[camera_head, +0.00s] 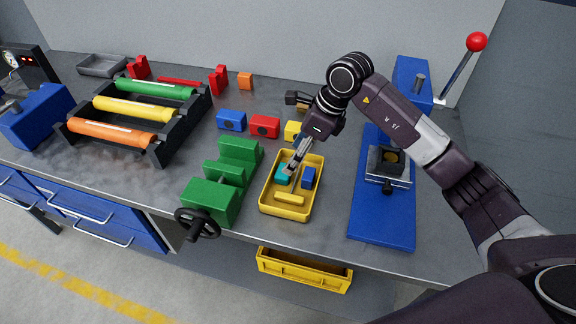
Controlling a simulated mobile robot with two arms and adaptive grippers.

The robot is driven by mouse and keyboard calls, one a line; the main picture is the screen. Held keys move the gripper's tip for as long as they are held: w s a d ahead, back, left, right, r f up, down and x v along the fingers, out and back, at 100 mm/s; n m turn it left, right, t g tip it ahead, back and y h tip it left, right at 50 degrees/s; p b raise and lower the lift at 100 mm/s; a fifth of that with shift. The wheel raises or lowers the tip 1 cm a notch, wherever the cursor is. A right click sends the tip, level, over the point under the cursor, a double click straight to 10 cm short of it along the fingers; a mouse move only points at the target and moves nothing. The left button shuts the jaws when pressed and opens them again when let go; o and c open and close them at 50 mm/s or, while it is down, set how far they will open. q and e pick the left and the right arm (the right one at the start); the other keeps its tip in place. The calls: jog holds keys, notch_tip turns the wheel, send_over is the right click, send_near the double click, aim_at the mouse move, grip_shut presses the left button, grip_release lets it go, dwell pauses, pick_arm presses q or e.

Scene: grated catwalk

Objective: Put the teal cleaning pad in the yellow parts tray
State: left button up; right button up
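The teal cleaning pad (282,176) is inside the yellow parts tray (286,212), near its far left side. A blue block (309,177) and a yellow bar (289,199) are also in the tray. My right gripper (290,171) reaches down over the tray's far end, with its fingertips at the teal pad. The fingers are seen nearly edge-on and partly overlap the pad, so I cannot tell whether they grip it. My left gripper is not in view.
A green vise (222,182) stands left of the tray. A blue plate (380,222) with a clamp fixture lies to the right. Blue (231,120), red (265,126) and yellow (293,131) blocks sit behind the tray. A roller rack (160,152) is at left.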

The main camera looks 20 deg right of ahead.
jog(key=v, duration=0.5)
jog(key=shift+s+d+r+b, duration=0.1)
jog(key=shift+r+b, duration=0.15)
jog(key=shift+b, duration=0.1)
